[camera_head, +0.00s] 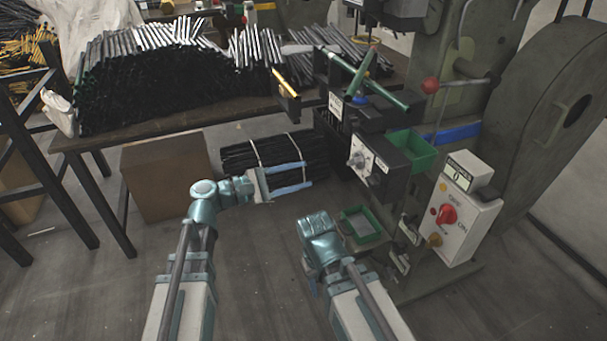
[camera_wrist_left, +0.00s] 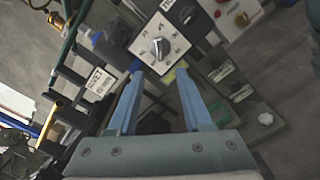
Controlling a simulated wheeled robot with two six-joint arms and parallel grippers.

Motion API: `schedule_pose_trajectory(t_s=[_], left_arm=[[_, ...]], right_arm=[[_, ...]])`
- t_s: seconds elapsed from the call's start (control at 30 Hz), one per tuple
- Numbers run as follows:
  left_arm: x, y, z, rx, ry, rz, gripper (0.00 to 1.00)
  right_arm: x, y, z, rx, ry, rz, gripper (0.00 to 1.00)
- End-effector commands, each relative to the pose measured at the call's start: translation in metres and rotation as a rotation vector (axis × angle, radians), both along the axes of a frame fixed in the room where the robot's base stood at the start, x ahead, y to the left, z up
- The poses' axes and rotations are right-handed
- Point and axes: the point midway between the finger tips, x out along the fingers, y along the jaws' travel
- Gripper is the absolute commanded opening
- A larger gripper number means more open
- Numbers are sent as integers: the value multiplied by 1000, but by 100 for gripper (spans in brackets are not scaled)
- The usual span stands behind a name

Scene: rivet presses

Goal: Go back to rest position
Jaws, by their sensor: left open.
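My left gripper (camera_head: 307,176) reaches out to the right in the head view, its two light-blue fingers spread apart and empty. In the left wrist view the same gripper (camera_wrist_left: 159,74) is open with nothing between the fingers. A control box with a dial (camera_wrist_left: 158,47) shows beyond the fingertips. My right arm (camera_head: 321,240) stands at the lower middle of the head view. Only a small bluish part shows below its wrist, and its fingers cannot be made out.
A rivet press (camera_head: 455,80) stands on the right with a switch box (camera_head: 463,217), a dial box (camera_head: 374,166) and green bins (camera_head: 410,148). A table at left bears a big pile of dark rods (camera_head: 150,88). A cardboard box (camera_head: 165,178) and a strapped rod bundle (camera_head: 245,155) are below.

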Motion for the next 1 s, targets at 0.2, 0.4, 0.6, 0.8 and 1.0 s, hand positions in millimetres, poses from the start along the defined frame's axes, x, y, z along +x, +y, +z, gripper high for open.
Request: schedule_pose_trajectory(t_s=[0.2,0.4,0.6,0.8,1.0], left_arm=[[0,0,0,0,0,0,50],[-3,-2,-8,44,-15,-8,50],[-28,-1,-74,408,-141,-95,50],[-62,37,-155,898,-297,-297,50],[-89,96,-202,1285,-393,-544,50]], right_arm=[[0,0,0,0,0,0,50],[0,0,0,0,0,0,50],[0,0,0,0,0,0,50],[0,0,0,0,0,0,50],[0,0,0,0,0,0,50]])
